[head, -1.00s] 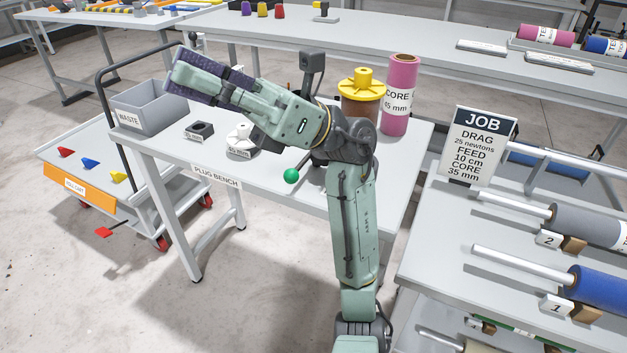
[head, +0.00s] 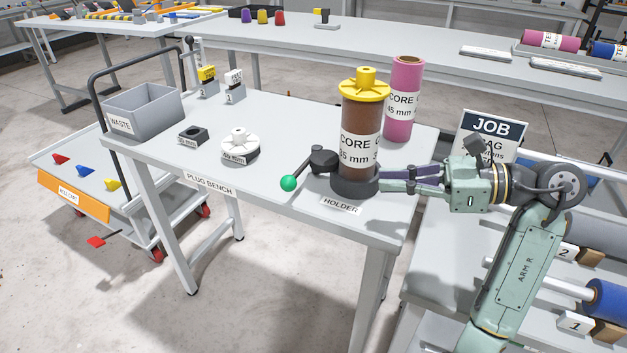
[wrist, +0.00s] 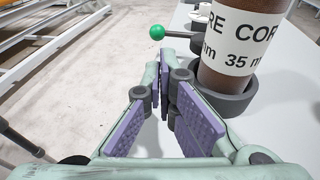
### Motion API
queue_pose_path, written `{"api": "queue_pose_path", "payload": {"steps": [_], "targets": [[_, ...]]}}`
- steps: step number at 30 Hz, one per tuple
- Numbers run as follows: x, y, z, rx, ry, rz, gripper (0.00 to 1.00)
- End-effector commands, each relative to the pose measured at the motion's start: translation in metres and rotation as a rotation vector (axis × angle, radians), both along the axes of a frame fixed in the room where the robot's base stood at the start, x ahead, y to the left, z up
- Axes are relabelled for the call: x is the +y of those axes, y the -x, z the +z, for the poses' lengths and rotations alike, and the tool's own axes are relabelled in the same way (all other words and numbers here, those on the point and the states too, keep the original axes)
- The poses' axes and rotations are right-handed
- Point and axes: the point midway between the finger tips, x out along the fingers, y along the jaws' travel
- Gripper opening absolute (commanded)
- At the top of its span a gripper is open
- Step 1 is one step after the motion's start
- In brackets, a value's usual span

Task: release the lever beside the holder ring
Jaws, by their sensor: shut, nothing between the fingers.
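The lever is a dark arm with a green ball (head: 289,183), left of the dark holder ring (head: 355,185) on the plug bench. Its ball also shows in the wrist view (wrist: 157,32), beyond my fingers. A brown core (head: 360,125) labelled 35 mm stands upright in the ring, with a yellow plug (head: 364,85) on top. My gripper (head: 386,180) is shut and empty, on the right side of the ring, pointing left. In the wrist view, my fingers (wrist: 168,72) lie left of the ring (wrist: 232,100); touching or not cannot be told. The lever is clear of my fingers.
A pink core (head: 404,100) stands behind the brown one. A white plug (head: 239,147), a black plug (head: 193,135) and a grey waste bin (head: 144,108) are on the bench's left. The bench between them and the lever is clear. A job sign (head: 491,130) stands right.

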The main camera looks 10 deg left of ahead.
Motion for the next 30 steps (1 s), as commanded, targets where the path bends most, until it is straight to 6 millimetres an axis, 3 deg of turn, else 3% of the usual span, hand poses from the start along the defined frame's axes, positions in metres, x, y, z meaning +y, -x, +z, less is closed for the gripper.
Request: {"api": "queue_pose_path", "payload": {"steps": [8,21,30], "targets": [[0.017,-0.002,-0.002,0.001,-0.002,0.004,0.00],[0.105,-0.011,-0.017,0.001,-0.003,0.006,0.00],[0.136,-0.015,-0.025,0.000,-0.003,0.003,0.00]]}}
